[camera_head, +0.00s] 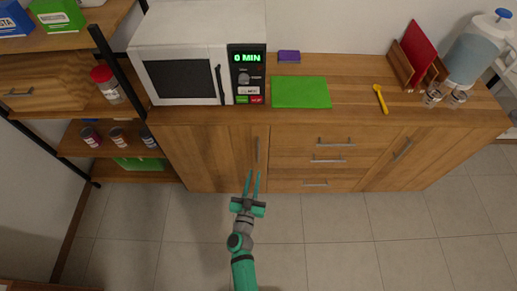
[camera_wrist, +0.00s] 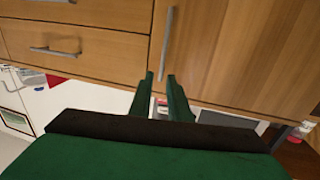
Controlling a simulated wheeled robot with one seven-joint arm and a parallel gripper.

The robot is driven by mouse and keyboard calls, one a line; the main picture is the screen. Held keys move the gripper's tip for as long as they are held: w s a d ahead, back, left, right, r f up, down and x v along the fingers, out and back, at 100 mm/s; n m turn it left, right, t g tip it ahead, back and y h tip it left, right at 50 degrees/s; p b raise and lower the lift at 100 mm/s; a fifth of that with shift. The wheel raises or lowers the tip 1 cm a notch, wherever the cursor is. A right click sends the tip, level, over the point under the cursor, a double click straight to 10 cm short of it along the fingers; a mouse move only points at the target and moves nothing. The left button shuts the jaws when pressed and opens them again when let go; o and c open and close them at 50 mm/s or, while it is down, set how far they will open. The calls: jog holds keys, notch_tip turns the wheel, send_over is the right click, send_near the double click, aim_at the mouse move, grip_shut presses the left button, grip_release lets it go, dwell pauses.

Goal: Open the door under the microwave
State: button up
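The wooden cabinet door (camera_head: 205,157) under the white microwave (camera_head: 190,52) looks shut, flush with the cabinet front. Its vertical metal handle (camera_head: 257,150) is near the door's right edge. In the wrist view the door (camera_wrist: 225,50) fills the right side, and the handle (camera_wrist: 166,38) stands just beyond my fingertips. My gripper (camera_head: 253,173) is open and empty, its two thin green fingers parted just below the handle in the head view. In the wrist view my gripper (camera_wrist: 160,78) lines up roughly with the handle's near end. I cannot see any contact.
Drawers (camera_head: 320,160) adjoin the door on the right, with another door (camera_head: 400,155) beyond. An open shelf (camera_head: 120,172) with cans stands at the left. A green board (camera_head: 300,92) lies on the countertop. The tiled floor (camera_head: 320,235) before the cabinet is clear.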

jog(key=w, duration=0.4)
jog(key=w+d, duration=0.1)
jog(key=w, duration=0.4)
jog(key=w+d, duration=0.1)
jog(key=w, duration=0.4)
jog(key=shift+f, duration=0.15)
jog(key=shift+s, duration=0.1)
grip_shut()
